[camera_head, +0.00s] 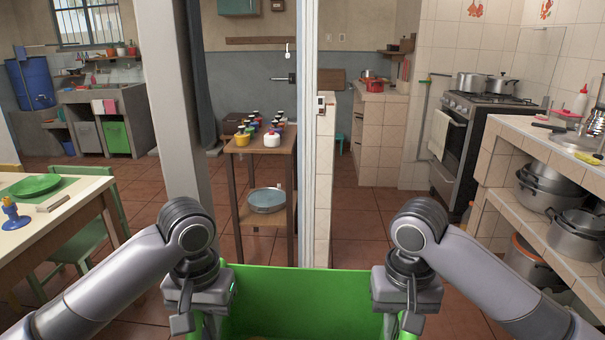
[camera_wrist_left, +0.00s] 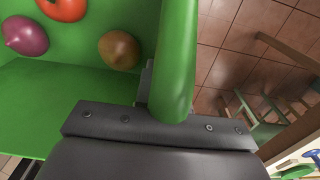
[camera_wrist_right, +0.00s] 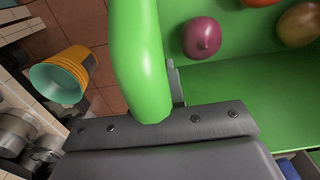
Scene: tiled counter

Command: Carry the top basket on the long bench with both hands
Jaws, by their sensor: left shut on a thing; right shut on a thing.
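A bright green basket (camera_head: 300,300) hangs between my two grippers at the bottom of the head view, its lower part cut off. My left gripper (camera_head: 205,305) is shut on its left handle, a thick green bar (camera_wrist_left: 177,55) in the left wrist view. My right gripper (camera_head: 406,305) is shut on the right handle (camera_wrist_right: 140,55). Inside lie a purple onion (camera_wrist_right: 202,37), a red vegetable (camera_wrist_left: 63,8) and a brownish round one (camera_wrist_left: 119,49). The fingertips are mostly hidden. I cannot tell which surface is the long bench.
A wooden stand (camera_head: 262,150) with small bottles is ahead, beside a pillar (camera_head: 172,100). A table (camera_head: 60,215) with a green plate and a green chair (camera_head: 90,240) are at left. A counter (camera_head: 540,140) with pots below is at right. Stacked orange buckets (camera_wrist_right: 62,78) stand on the floor.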

